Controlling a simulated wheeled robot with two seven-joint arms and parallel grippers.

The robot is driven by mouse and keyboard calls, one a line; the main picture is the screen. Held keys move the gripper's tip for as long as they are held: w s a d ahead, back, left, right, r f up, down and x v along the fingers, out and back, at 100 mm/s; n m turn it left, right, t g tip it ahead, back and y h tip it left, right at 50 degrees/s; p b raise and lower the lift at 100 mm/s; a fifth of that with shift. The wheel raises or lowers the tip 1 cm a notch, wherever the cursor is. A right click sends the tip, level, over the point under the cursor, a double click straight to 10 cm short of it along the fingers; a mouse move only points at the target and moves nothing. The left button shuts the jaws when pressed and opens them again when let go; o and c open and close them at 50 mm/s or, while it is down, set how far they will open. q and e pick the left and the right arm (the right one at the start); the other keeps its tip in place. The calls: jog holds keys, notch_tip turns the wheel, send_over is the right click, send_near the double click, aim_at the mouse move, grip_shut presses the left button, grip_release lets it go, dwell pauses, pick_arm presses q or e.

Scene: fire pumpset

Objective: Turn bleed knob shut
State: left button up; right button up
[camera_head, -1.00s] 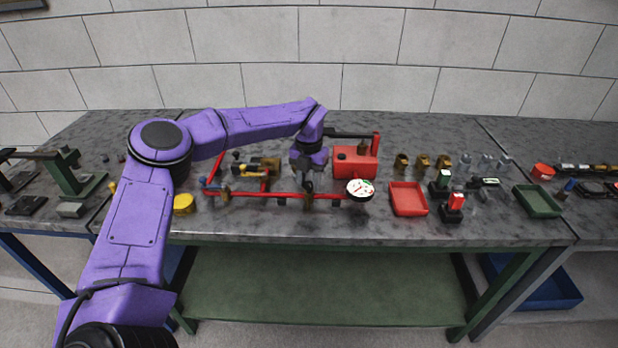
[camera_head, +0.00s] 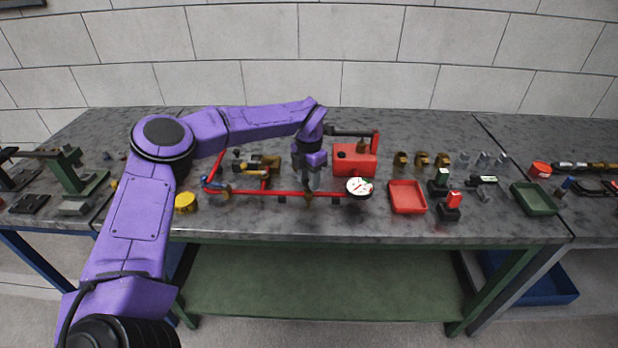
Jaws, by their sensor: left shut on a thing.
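My left gripper (camera_head: 310,182) points down over the red pipe (camera_head: 265,193), just left of the round white gauge (camera_head: 359,187). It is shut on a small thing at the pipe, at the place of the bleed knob. The fingers hide most of that knob, so its turn position cannot be told. A brass fitting (camera_head: 309,196) sits on the pipe just below the fingertips. The red pump box (camera_head: 355,160) with its dark handle stands behind and to the right of the gripper. My right gripper is not in view.
A red tray (camera_head: 407,197), green and red switch blocks (camera_head: 449,206) and a green tray (camera_head: 534,198) lie to the right. Several brass fittings (camera_head: 422,159) stand behind. A yellow cap (camera_head: 185,202) and a green press (camera_head: 72,172) are at left.

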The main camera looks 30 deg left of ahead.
pick_arm(q)
jog(key=o, duration=1)
jog(key=shift+o, duration=0.2)
jog(key=shift+r, duration=0.1)
notch_tip(320, 180, up, 10)
jog(key=b, duration=0.2)
jog(key=shift+r, duration=0.2)
